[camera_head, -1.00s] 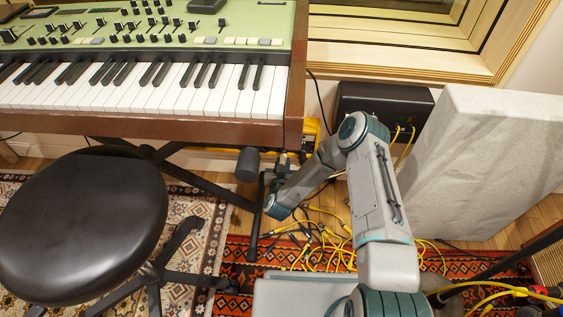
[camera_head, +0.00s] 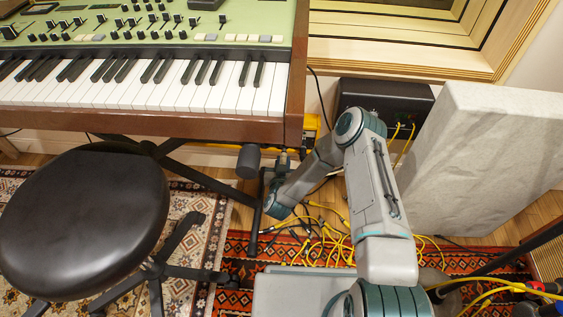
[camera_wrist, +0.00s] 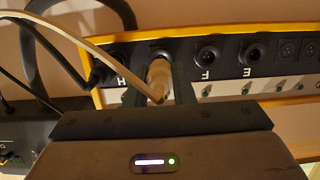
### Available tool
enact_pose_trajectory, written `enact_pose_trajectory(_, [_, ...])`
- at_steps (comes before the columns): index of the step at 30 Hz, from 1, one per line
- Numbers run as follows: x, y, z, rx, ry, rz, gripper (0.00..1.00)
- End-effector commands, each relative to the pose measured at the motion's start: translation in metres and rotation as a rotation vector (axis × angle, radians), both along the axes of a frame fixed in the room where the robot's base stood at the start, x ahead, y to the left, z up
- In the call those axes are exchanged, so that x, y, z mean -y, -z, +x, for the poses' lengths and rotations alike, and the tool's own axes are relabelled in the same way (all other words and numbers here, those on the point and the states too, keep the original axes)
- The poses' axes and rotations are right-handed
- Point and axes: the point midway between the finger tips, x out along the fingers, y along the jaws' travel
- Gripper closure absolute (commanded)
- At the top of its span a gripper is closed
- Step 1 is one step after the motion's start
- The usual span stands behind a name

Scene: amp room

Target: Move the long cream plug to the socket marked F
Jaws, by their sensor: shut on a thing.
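The long cream plug (camera_wrist: 159,76) shows in the wrist view, with a cream cable bending away to the upper left. My gripper (camera_wrist: 160,84) is shut on the plug, with one dark finger on each side. The plug's tip is at the socket between H and F; the fingers hide that socket's letter, and I cannot tell how deep the tip sits. The socket marked F (camera_wrist: 208,55) is an empty round black hole just right of the gripper.
Socket E (camera_wrist: 255,52) is empty, right of F. A black plug (camera_wrist: 98,73) sits at H. The panel has a yellow edge (camera_wrist: 225,22) and a row of small knobs. Yellow cables (camera_head: 325,245) lie on the rug; a black stool (camera_head: 80,225) stands left.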

Motion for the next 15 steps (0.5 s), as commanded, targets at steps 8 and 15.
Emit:
enact_pose_trajectory(8, [-0.001, -0.001, -0.012, -0.002, -0.001, 0.000, 1.00])
enact_pose_trajectory(15, [-0.001, -0.001, -0.024, -0.001, -0.002, 0.000, 1.00])
